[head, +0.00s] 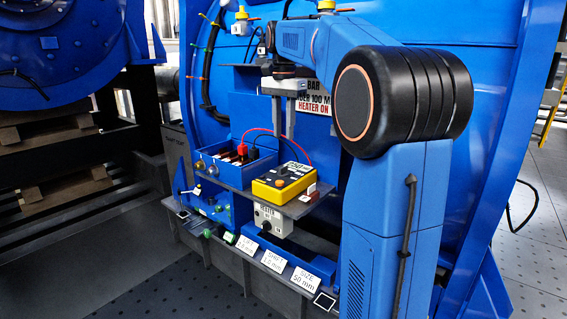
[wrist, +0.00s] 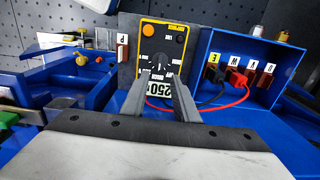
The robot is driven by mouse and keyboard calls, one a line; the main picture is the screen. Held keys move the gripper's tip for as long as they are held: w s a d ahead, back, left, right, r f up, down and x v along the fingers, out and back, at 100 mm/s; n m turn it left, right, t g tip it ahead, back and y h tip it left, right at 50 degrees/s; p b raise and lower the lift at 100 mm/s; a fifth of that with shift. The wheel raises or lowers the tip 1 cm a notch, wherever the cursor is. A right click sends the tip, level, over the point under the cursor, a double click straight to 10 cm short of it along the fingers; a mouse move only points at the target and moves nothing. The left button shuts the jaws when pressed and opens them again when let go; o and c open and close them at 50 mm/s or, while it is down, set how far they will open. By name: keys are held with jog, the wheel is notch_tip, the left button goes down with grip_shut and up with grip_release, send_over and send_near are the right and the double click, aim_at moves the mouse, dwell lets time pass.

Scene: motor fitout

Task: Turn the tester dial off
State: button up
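The tester is a yellow box with a black face (head: 272,191), lying on a small grey shelf; it also shows in the wrist view (wrist: 144,42). Its black dial (wrist: 160,70) has a pale pointer mark and printed labels around it, too small to read surely. A display reading 250 (wrist: 159,89) lies beside the dial, partly between my fingers. My gripper (head: 284,132) points down above the tester, apart from it. In the wrist view my gripper (wrist: 158,82) has its two grey fingers spread with a gap between them, holding nothing, the dial showing just beyond the tips.
A blue open box (head: 222,172) with red and dark plugs stands left of the tester; red and black leads run from it. A grey heater box (head: 272,220) hangs below the shelf. White labelled plates (head: 273,261) line the lower ledge. A blue housing wall stands behind.

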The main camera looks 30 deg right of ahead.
aim_at(284, 167)
notch_tip(284, 167, down, 11)
jog(key=shift+f, duration=0.1)
dwell(0.3)
grip_shut()
